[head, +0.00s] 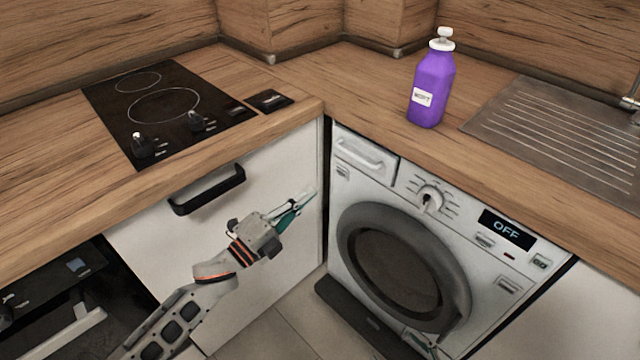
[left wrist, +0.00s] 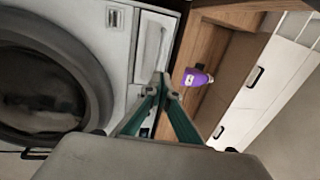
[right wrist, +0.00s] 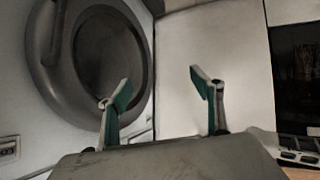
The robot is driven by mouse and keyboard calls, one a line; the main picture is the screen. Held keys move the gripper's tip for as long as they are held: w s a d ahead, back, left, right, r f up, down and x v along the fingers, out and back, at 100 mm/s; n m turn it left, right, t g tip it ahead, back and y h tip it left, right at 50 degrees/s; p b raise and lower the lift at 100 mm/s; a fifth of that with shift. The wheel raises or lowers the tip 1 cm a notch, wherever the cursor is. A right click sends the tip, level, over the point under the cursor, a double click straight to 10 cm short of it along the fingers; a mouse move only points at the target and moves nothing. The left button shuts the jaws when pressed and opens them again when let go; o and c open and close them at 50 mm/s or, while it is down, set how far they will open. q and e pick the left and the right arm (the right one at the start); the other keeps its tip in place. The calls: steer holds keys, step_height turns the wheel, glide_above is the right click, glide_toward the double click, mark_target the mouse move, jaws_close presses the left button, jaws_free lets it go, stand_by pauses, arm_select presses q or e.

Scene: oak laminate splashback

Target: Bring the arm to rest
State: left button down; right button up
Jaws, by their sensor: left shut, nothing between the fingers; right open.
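My left gripper (head: 300,203) is shut and empty in front of the white cabinet door (head: 240,240), right of its black handle (head: 208,189). Its closed green fingers also show in the left wrist view (left wrist: 162,88). My right gripper (right wrist: 161,84) is open and empty in the right wrist view, its two green fingers apart. Beyond those fingers are the washing machine's round door and a plain white panel. In the head view only a small part that looks like its fingers shows at the bottom edge, by the washing machine door.
The washing machine (head: 490,270) has its round door (head: 400,262) shut and its display reads OFF. A purple bottle (head: 432,90) stands upright on the wooden counter (head: 370,110). A black cooktop (head: 165,105) lies left, a metal drainboard (head: 550,130) right. A dark opening is at lower left.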

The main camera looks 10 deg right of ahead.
arm_select(q)
steer(key=shift+s+a+f, duration=0.1)
steer(key=shift+s+a, duration=0.15)
steer(key=shift+a, duration=0.1)
steer(key=s+a+f+n+y+p, duration=0.4)
steer(key=s+a+f+n+y, duration=0.2)
steer(key=s+a+n, duration=0.6)
steer(key=s+a+f+n+g+y+p, duration=0.1)
steer(key=s+a+f+n+y+p, duration=0.4)
steer(key=s+a+n, duration=0.7)
steer(key=s+f+y, duration=0.2)
steer(key=s+f, duration=0.2)
steer(key=s, duration=0.2)
steer(key=shift+s+f+g+y, duration=0.15)
steer(key=shift+g+y, duration=0.15)
arm_select(e)
steer(key=shift+m, duration=0.4)
steer(key=r, duration=0.1)
steer(key=s+r, duration=0.1)
steer(key=r, duration=0.1)
steer(key=a+r, duration=0.1)
steer(key=r, duration=0.1)
steer(key=shift+s+r, duration=0.1)
steer(key=shift+s, duration=0.05)
